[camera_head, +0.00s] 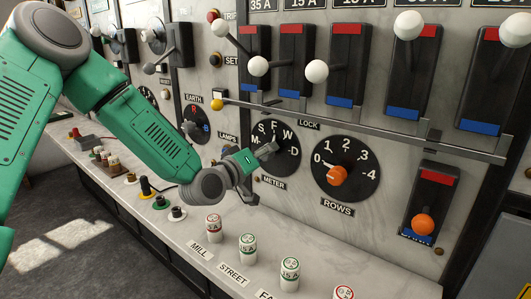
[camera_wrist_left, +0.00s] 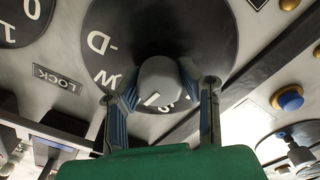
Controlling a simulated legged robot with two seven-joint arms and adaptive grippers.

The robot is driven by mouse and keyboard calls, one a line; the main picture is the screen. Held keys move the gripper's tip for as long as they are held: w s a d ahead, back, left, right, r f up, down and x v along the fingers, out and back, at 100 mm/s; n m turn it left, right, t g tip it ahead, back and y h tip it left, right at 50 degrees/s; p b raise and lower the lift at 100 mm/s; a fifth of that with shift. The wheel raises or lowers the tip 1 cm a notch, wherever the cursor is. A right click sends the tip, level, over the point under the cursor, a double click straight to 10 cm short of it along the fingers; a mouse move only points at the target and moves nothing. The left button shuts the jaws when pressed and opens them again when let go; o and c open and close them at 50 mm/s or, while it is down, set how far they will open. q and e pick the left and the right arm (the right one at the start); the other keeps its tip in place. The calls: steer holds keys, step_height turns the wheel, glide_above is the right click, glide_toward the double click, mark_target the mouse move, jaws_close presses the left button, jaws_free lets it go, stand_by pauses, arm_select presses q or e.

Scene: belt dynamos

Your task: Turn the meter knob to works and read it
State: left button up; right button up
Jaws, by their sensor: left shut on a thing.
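The meter dial (camera_head: 291,166) is a black disc on the marble panel, lettered M, S, F, W and D, above a METER label (camera_head: 273,183). In the left wrist view the dial (camera_wrist_left: 205,30) appears upside down, with D, W and S readable. My left gripper (camera_head: 264,153) reaches the dial from the lower left. It is shut on the grey meter knob (camera_wrist_left: 160,80), one finger on each side. A white pointer line on the knob lies near the S, on its W side; I cannot tell exactly which letter it marks. The right gripper is not in view.
The ROWS dial (camera_head: 360,186) with an orange knob (camera_head: 337,175) is just right. A grey lock bar (camera_head: 370,130) runs above, under several white-balled switches. Several capped fuses, such as a green-marked one (camera_head: 247,249), stand on the ledge below.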

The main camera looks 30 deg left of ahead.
arm_select(q)
steer(key=m, duration=0.3)
steer(key=f+m, duration=0.1)
steer(key=m, duration=0.1)
steer(key=shift+s+d+m, duration=0.1)
steer(key=shift+s+m, duration=0.1)
steer(key=shift+m, duration=0.2)
stand_by(0.4)
steer(key=o, duration=1.1)
steer(key=shift+r, duration=0.1)
steer(key=shift+o, duration=0.2)
steer(key=shift+r, duration=0.1)
steer(key=shift+w, duration=0.1)
steer(key=shift+r, duration=0.1)
steer(key=s+a, duration=0.1)
steer(key=s, duration=1.1)
steer(key=shift+a, duration=0.15)
